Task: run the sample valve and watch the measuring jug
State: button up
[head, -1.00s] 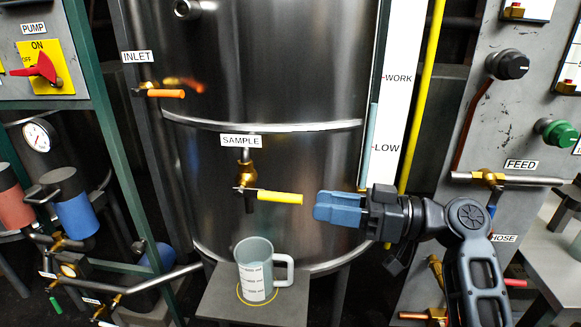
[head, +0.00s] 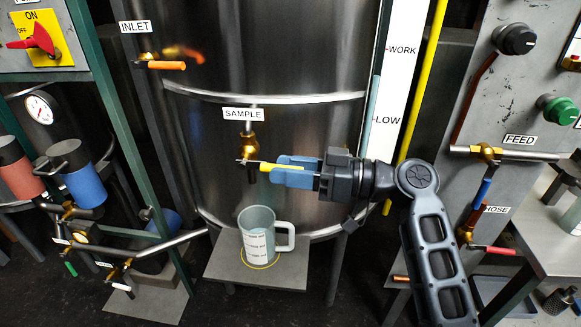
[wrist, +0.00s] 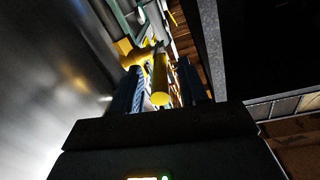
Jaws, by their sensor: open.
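The sample valve (head: 250,143) is a brass tap on the steel tank under the SAMPLE label, with a yellow lever (head: 270,166) pointing right. My gripper (head: 290,171) is at the lever from the right with its blue fingers around it. In the wrist view the yellow lever (wrist: 160,80) lies between the two open fingers (wrist: 158,92), with a gap on each side. The measuring jug (head: 257,236) stands upright on a small grey stand (head: 226,265) below the valve, inside a yellow ring. It is clear with white marks; no stream into it shows.
An inlet valve (head: 163,65) with an orange lever is at the upper left of the tank. A level gauge (head: 398,75) and a yellow pipe (head: 423,80) stand right of the tank. A feed valve (head: 487,153) is farther right.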

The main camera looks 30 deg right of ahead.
grip_shut()
dwell(0.3)
dwell(0.3)
